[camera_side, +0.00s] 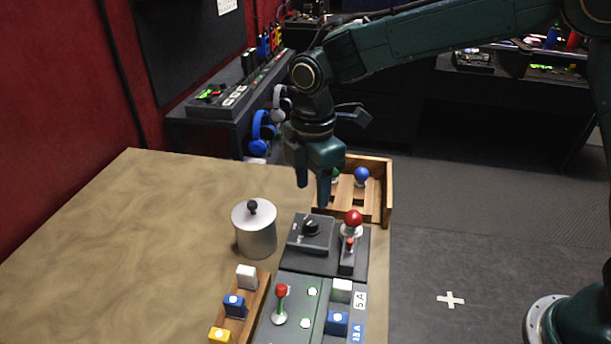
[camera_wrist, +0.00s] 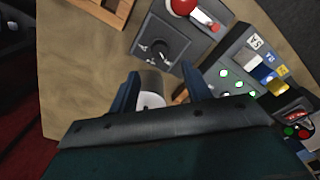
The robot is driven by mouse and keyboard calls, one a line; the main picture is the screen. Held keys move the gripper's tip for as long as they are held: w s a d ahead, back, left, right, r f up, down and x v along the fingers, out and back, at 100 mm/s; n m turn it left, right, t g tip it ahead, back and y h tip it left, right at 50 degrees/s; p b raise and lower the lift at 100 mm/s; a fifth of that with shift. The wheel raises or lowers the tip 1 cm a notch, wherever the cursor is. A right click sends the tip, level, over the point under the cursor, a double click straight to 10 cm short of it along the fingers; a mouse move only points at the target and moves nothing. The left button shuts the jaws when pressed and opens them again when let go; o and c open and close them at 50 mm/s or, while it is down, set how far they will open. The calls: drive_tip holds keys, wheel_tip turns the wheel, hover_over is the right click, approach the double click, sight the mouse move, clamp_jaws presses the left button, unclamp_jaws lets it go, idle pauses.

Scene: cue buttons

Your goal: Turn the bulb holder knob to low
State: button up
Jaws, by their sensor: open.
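The bulb holder is a dark grey box with a black knob (camera_side: 311,228) on its top left and a red bulb (camera_side: 353,219) in a white socket on its right. The knob also shows in the wrist view (camera_wrist: 156,49), with small white marks on the plate around it. The red bulb shows at the top of the wrist view (camera_wrist: 184,5). My gripper (camera_side: 315,190) points down above and behind the knob, apart from it. In the wrist view its two fingers (camera_wrist: 164,92) are spread with nothing held between them. The marks are too small to read.
A metal canister (camera_side: 255,232) with a black lid knob stands left of the holder. A wooden tray (camera_side: 388,192) with green and blue bulbs is behind it. In front are a panel (camera_side: 295,290) with a red-topped lever and a rack of blocks. The table's left is clear.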

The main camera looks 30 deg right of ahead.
sight(311, 221)
drive_tip(key=shift+f, duration=3.9)
drive_tip(key=c, duration=1)
drive_tip(key=shift+m, duration=0.4)
drive_tip(key=m, duration=1.1)
